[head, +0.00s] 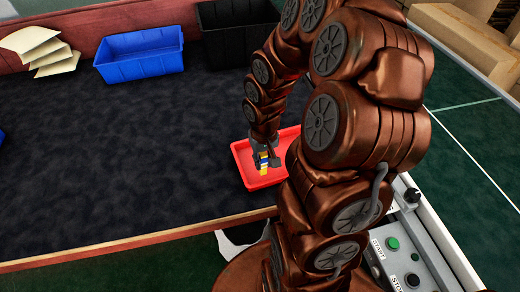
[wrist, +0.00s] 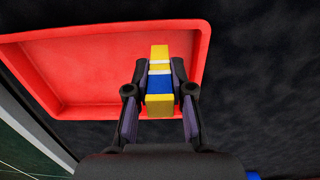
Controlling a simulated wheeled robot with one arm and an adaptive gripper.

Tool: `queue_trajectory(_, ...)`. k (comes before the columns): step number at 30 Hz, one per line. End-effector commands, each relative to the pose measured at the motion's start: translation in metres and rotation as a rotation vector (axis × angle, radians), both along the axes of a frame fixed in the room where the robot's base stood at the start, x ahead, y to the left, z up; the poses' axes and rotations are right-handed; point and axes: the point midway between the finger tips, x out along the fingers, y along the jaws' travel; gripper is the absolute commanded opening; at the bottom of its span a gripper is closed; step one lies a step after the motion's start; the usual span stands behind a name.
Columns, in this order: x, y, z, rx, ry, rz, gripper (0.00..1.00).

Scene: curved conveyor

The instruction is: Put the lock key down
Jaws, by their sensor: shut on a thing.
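The lock key is taken to be the small yellow block with blue and white bands (wrist: 159,84), which also shows in the head view (head: 263,163). My gripper (wrist: 160,88) is shut on it, with one dark finger on each side. In the head view my gripper (head: 263,152) is over the red tray (head: 240,170), partly hidden by my arm. In the wrist view the red tray (wrist: 90,75) lies behind the block. I cannot tell whether the block touches the tray floor.
The tray sits on the dark conveyor surface (head: 120,150). A blue bin (head: 140,55) and a black bin (head: 225,45) stand at the back. Pale folded papers (head: 40,48) lie far left. A control panel with a green button (head: 393,243) is at lower right.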

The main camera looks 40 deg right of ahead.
Motion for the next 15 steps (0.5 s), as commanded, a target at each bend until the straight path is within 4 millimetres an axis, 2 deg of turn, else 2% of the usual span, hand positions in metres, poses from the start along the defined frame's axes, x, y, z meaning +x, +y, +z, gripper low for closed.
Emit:
queue_trajectory(6,0.027,-0.014,-0.001,0.002,-0.001,0.0,0.0)
queue_trajectory(15,0.053,-0.029,-0.005,0.0,0.001,0.0,0.0)
